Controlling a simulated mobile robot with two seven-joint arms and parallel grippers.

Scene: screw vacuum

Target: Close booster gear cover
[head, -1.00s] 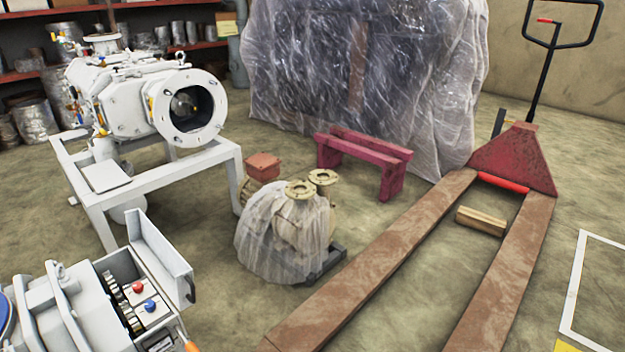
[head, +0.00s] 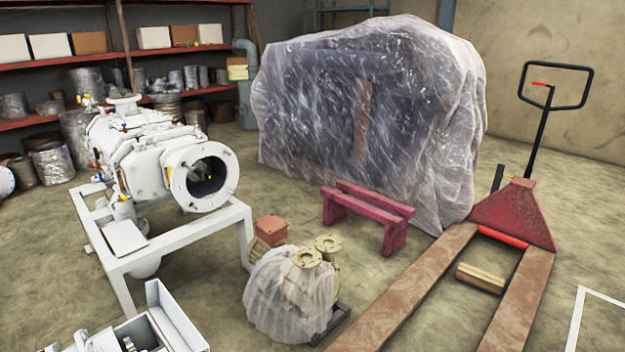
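At the bottom left, a white machine housing (head: 105,340) is cut off by the picture edge. Its open cover (head: 178,318), a white box-like panel, stands up at the right side of the opening. A little of the dark gearing (head: 129,344) shows inside; the rest of the interior is out of frame. A larger white machine (head: 150,160) with a round open flange sits on a white frame behind it. Neither of my grippers shows in the head view.
The white frame (head: 190,238) stands just behind the housing. A plastic-wrapped pump (head: 290,300) sits on the floor to the right, with a red pallet truck (head: 420,285) beyond it. A maroon bench (head: 368,212) and a large wrapped object (head: 370,120) stand behind.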

